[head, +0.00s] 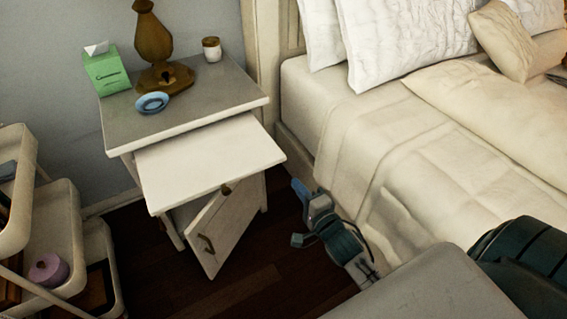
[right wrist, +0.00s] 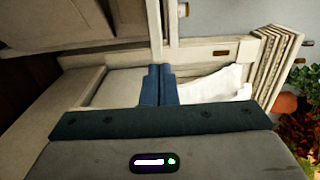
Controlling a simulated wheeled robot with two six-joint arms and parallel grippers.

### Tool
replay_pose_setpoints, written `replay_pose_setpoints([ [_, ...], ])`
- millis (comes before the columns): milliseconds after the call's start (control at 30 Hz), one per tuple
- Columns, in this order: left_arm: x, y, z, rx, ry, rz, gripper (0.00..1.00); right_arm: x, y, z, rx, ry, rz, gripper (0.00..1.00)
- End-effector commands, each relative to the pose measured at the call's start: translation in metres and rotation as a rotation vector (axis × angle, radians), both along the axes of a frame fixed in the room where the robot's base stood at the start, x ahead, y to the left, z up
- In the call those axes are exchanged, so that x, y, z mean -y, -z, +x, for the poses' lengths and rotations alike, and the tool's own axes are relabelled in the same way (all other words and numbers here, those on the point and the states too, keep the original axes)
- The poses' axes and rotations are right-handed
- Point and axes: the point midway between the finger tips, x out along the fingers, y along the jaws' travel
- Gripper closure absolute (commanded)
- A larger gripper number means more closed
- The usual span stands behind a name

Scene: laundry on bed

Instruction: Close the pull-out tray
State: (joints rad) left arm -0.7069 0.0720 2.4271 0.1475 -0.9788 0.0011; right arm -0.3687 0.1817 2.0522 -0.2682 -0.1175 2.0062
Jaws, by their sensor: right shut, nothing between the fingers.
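The nightstand (head: 190,115) stands left of the bed with a grey top. Its white pull-out tray (head: 205,165) is extended out from under the top and is bare. My right gripper (head: 299,188) is to the right of the tray's front corner, beside the bed and apart from the tray. Its blue fingers are together with nothing between them, as the right wrist view shows (right wrist: 158,72). My left gripper is not in view.
The nightstand's cabinet door (head: 225,225) hangs ajar below the tray. A lamp (head: 153,45), green tissue box (head: 107,72), blue dish (head: 152,103) and jar (head: 212,49) stand on top. The bed (head: 400,150) is at right, a shelved cart (head: 50,225) at left.

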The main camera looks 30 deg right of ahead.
Motion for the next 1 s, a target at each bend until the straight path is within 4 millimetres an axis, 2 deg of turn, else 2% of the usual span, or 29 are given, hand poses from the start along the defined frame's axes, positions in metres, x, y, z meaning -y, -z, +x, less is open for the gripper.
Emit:
replay_pose_setpoints([
  [33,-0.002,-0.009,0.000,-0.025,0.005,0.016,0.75,0.000,-0.005,0.009,0.002,0.001,0.004,1.00],
  [100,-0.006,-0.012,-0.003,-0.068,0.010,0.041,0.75,-0.001,-0.006,0.020,0.002,0.002,0.004,1.00],
  [300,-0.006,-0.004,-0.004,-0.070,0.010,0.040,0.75,-0.002,0.000,0.053,0.005,0.001,0.002,1.00],
  [500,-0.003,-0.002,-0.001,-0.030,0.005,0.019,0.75,-0.003,0.000,0.075,0.003,0.001,0.002,1.00],
  [1000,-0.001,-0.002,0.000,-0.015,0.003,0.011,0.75,-0.003,-0.001,0.082,0.001,0.001,0.001,1.00],
])
